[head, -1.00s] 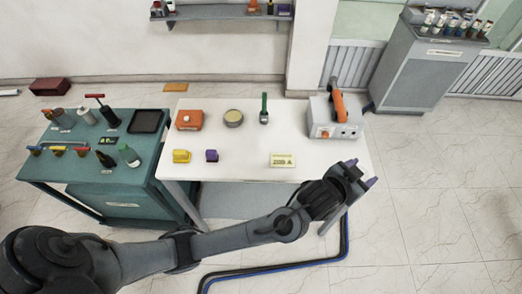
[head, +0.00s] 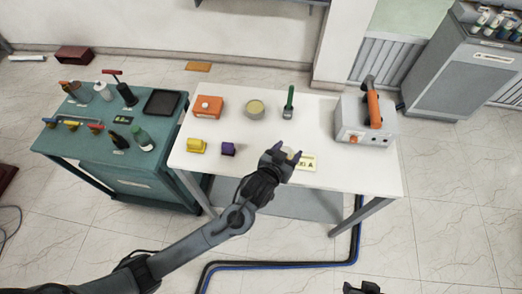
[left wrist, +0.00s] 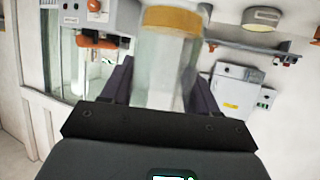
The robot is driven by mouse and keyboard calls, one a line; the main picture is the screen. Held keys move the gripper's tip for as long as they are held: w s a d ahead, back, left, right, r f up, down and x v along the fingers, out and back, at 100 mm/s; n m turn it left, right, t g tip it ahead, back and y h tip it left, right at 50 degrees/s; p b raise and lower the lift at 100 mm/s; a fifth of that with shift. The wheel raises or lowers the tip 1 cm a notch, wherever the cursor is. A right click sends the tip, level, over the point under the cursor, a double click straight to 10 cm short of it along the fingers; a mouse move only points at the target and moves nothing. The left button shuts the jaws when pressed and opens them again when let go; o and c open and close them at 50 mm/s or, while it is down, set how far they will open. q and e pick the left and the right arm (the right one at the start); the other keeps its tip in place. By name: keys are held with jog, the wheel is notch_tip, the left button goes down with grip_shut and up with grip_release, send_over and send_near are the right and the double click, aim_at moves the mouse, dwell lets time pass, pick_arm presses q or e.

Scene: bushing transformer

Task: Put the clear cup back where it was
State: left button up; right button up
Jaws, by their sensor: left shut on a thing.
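My left gripper (head: 286,155) is over the front part of the white table (head: 352,172), just left of a small cream label plate (head: 307,163) and partly covering it. It is shut on the clear cup, which shows only as a small pale patch in the head view. In the left wrist view the clear cup (left wrist: 160,62) stands between the two dark fingers, see-through with an amber band near the top of the picture. Whether the cup touches the table cannot be told. A dark part at the bottom edge of the head view may be my right gripper (head: 362,288).
A green tool bench (head: 75,150) adjoins on the left.

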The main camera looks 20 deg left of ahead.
pick_arm(q)
jog(key=shift+w+a+f+p, duration=0.15)
jog(key=shift+w+a+f, duration=0.85)
jog(key=shift+a+f, duration=0.6)
jog(key=shift+w+a+f+p, duration=0.1)
jog(key=shift+w+a+f, duration=0.9)
jog(key=shift+a+f, duration=0.65)
jog(key=shift+w+a+f+p, duration=0.15)
jog(key=shift+w+a+f, duration=1)
jog(key=shift+f, duration=0.75)
jog(key=shift+s+a+f, duration=0.1)
jog(key=shift+s, duration=0.05)
jog(key=shift+f, duration=0.15)
jog(key=o, duration=1.1)
jog(key=shift+r, duration=0.2)
